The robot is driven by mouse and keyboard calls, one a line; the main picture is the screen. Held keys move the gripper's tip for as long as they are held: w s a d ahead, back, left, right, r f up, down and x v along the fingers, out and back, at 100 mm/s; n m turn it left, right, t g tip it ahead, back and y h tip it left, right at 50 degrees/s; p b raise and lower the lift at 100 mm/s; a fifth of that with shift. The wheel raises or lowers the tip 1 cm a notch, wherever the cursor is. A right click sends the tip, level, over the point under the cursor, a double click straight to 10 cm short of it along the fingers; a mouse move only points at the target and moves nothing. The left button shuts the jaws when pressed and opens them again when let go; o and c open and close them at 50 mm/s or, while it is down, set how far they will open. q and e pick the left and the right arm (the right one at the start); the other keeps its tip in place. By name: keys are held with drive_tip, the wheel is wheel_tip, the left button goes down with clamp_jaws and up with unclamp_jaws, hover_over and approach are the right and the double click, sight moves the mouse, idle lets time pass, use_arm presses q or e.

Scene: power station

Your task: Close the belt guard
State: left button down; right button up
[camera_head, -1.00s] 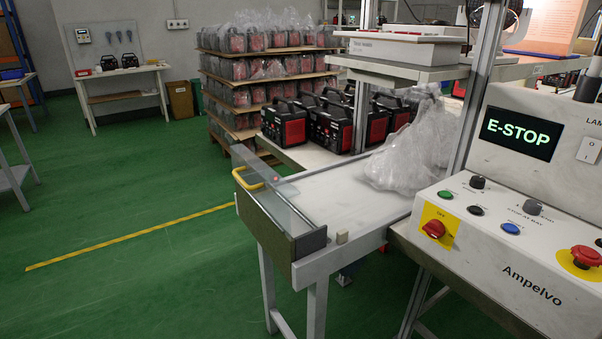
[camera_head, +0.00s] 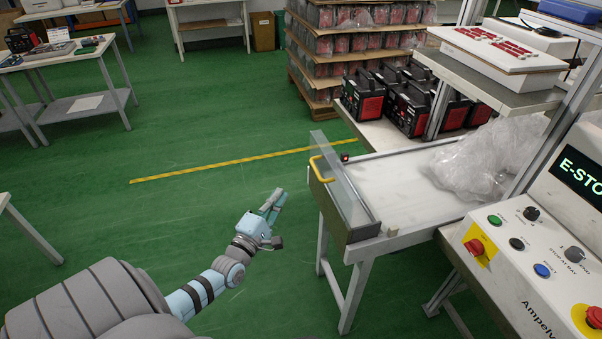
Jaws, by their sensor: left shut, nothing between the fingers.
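The belt guard (camera_head: 340,178) is a clear panel with a yellow handle (camera_head: 317,170). It stands up along the left end of the white belt table (camera_head: 410,190), above a dark end plate (camera_head: 357,222). I cannot tell its exact tilt. My left gripper (camera_head: 274,199) is shut and empty. In the picture it is left of and a little below the handle, apart from the guard, with green floor behind it. My right gripper is not in view.
A plastic bag (camera_head: 485,160) lies on the belt's right part. Black and red units (camera_head: 400,105) stand behind it. The control panel (camera_head: 540,255) with buttons and an E-STOP screen (camera_head: 582,172) is at right. The floor left of the belt is clear.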

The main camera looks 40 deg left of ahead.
use_arm(q)
drive_tip(key=b, duration=0.1)
approach(311, 162)
drive_tip(key=a, duration=0.3)
drive_tip(key=shift+w+d+r, duration=0.1)
drive_tip(key=shift+w+d, duration=0.25)
drive_tip(key=shift+w, duration=0.35)
drive_tip(key=shift+w+d+r, duration=0.15)
drive_tip(key=shift+w+d, duration=0.25)
drive_tip(key=shift+w, duration=0.3)
drive_tip(key=shift+w+d+r, duration=0.1)
drive_tip(key=shift+w+d, duration=0.25)
drive_tip(key=shift+w, duration=0.35)
